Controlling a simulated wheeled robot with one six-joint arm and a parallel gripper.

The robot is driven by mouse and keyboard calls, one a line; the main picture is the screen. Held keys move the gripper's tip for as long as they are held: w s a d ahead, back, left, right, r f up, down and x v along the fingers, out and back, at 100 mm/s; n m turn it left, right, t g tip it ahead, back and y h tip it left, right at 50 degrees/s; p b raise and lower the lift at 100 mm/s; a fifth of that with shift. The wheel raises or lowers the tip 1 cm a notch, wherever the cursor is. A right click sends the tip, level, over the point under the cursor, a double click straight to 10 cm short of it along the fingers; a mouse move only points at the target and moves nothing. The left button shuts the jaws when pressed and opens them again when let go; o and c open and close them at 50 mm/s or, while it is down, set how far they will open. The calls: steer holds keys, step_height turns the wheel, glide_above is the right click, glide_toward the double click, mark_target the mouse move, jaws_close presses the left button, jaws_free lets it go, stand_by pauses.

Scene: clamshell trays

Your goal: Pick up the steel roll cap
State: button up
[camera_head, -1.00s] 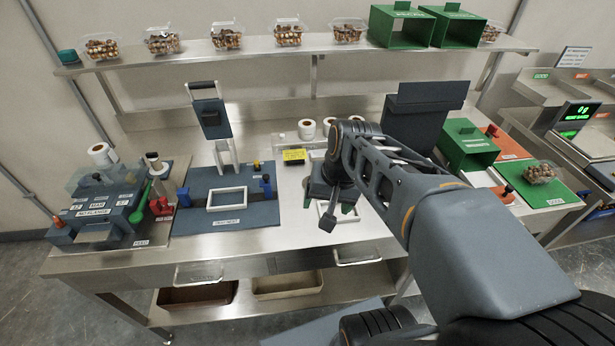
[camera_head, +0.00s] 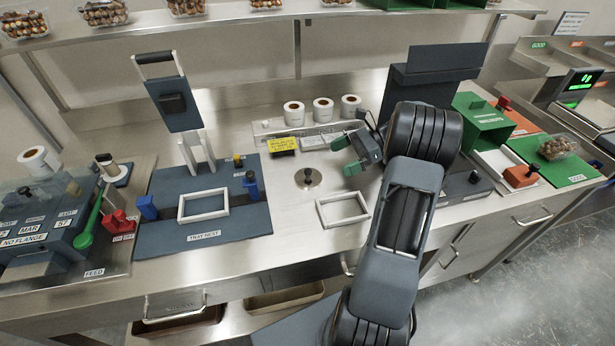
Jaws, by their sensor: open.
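A round, shiny steel disc with a dark knob, which looks like the steel roll cap (camera_head: 308,180), lies flat on the steel bench top in the middle of the view. My gripper (camera_head: 345,155) is right of it and slightly farther back, with its green fingertips parted and nothing between them. The fingers point left and are apart from the disc. The disc is in plain view, with nothing over it.
Three label rolls (camera_head: 323,110) stand at the back near a yellow label (camera_head: 284,146). The blue tray nest (camera_head: 200,235) is left of the disc, and a white frame (camera_head: 343,208) lies in front-right. A dark machine (camera_head: 430,80) stands behind my arm.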

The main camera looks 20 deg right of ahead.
mark_target(308, 170)
steer(key=x, duration=1)
steer(key=shift+w+a, duration=0.2)
steer(key=shift+a, duration=0.2)
steer(key=shift+c, duration=0.2)
steer(key=c, duration=0.7)
